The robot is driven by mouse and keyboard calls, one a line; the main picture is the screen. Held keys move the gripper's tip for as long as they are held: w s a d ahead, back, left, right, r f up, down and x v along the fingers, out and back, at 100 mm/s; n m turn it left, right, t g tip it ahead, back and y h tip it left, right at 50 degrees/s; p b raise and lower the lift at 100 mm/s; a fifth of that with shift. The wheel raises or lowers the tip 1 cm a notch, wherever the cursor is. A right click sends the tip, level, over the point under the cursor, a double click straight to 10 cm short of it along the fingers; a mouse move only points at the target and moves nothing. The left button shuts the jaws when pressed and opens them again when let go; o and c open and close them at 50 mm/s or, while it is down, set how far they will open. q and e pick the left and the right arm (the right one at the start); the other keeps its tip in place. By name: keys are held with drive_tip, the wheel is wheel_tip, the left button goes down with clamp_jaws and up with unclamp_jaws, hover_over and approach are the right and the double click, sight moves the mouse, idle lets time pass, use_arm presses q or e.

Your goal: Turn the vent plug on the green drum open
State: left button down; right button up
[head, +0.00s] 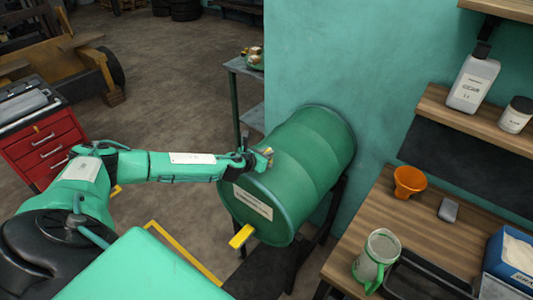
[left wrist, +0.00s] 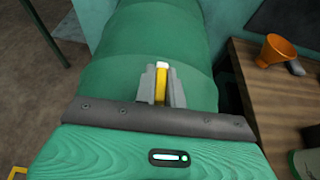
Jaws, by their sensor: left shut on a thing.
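The green drum (head: 305,160) lies on its side on a dark stand against the teal wall, its labelled end facing me. A yellow tap (head: 241,236) sticks out low on that end. My left gripper (head: 268,155) is at the upper edge of the drum's near end. In the left wrist view its fingers (left wrist: 161,86) are shut on a yellow vent plug (left wrist: 161,85) with a pale tip, with the green drum (left wrist: 150,40) behind it. The plug's base is hidden by the gripper. My right gripper is not in view.
A wooden bench (head: 415,215) at right holds an orange funnel (head: 408,181), a green-handled jug (head: 377,258) and a dark tray (head: 425,278). A shelf above carries a white bottle (head: 473,83). A red tool cabinet (head: 42,145) stands at left. Open floor lies between cabinet and drum.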

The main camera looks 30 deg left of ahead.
use_arm(q)
drive_tip(key=shift+n+y, duration=0.4)
drive_tip(key=shift+y, duration=0.1)
drive_tip(key=shift+n+y, duration=0.3)
drive_tip(key=shift+y, duration=0.1)
drive_tip(key=n+y, duration=0.3)
drive_tip(key=shift+d+g+y, duration=0.1)
drive_tip(key=shift+g+y, duration=0.2)
drive_tip(key=shift+g, duration=0.1)
drive_tip(key=n+g+y, duration=0.3)
drive_tip(key=n+y, duration=0.2)
drive_tip(key=shift+n, duration=0.4)
drive_tip(key=n+g+y, duration=0.3)
drive_tip(key=n+g, duration=0.1)
drive_tip(key=shift+g, duration=0.4)
drive_tip(key=shift+n+g+y, duration=0.6)
drive_tip(key=shift+n+g, duration=1.1)
drive_tip(key=shift+r+b, duration=0.1)
drive_tip(key=shift+b, duration=0.2)
drive_tip(key=shift+n, duration=0.3)
drive_tip(key=c, duration=1.5)
unclamp_jaws()
